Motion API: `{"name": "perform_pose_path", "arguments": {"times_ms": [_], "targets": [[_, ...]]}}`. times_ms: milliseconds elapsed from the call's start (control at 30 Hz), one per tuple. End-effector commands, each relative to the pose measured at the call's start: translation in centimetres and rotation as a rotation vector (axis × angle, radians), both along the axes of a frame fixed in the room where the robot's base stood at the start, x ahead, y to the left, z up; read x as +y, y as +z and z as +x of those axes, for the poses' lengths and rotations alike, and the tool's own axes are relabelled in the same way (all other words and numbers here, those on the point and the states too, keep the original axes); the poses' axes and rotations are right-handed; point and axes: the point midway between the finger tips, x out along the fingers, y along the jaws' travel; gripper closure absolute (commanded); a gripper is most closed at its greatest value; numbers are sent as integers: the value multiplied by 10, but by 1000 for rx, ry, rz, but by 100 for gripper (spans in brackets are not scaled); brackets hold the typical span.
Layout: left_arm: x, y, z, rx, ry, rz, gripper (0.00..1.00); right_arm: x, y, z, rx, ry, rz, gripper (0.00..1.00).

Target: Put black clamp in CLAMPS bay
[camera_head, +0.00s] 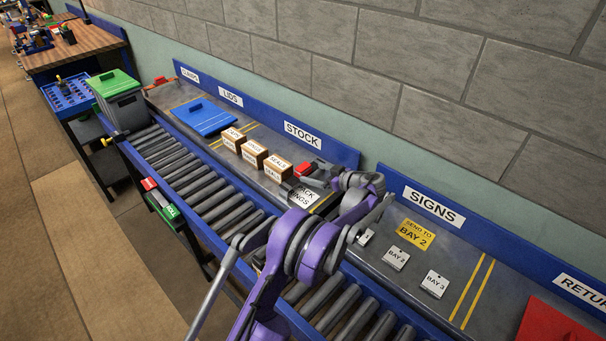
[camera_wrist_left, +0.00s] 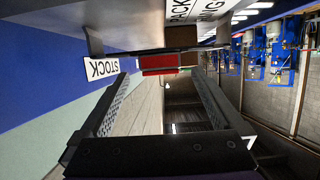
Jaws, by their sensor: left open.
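A small clamp-like piece with a red part (camera_head: 303,169) and dark parts lies in the STOCK bay, behind the PACK RINGS box (camera_head: 302,196). I cannot tell whether it is the black clamp. My left gripper (camera_head: 322,181) is beside it, partly hidden by my purple arm. In the left wrist view the open fingers (camera_wrist_left: 165,72) point towards a red block (camera_wrist_left: 160,62), with nothing clearly gripped. A bay at the far left end, with a small sign (camera_head: 189,75) too small to read surely, holds another red and dark piece (camera_head: 160,82). My right gripper is not in view.
Several cartons (camera_head: 254,153) and a blue lid (camera_head: 202,117) stand left of my gripper. A roller conveyor (camera_head: 200,185) runs along the front. Tags lie in the SIGNS bay (camera_head: 433,205) at right. A blue back board and a block wall stand behind.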

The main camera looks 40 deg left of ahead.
Motion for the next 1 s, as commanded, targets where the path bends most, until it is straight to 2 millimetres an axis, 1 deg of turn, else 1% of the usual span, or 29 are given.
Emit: {"name": "perform_pose_path", "arguments": {"times_ms": [33, 233, 400, 500, 567, 733, 767, 800, 867, 1000], "targets": [[6, -2, 0, -1, 1, 0, 0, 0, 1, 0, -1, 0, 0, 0], [21, -5, 1, -1, 1, -1, 0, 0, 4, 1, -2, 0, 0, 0], [46, -9, 3, -1, 1, -1, 0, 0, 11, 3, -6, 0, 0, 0], [58, -14, 4, 0, 0, -1, 0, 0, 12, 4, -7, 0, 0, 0], [60, -15, 5, 0, -1, -1, 0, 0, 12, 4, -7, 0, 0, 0], [60, -16, 5, 0, -2, -1, 0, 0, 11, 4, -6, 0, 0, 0], [60, -16, 5, 0, -2, -1, 2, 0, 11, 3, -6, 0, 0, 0], [60, -16, 5, 1, -1, -1, 9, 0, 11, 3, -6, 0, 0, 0], [60, -16, 5, 1, -1, -1, 20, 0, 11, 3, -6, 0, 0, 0], [60, -16, 5, 1, -1, -2, 45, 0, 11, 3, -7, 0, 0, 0]]}}
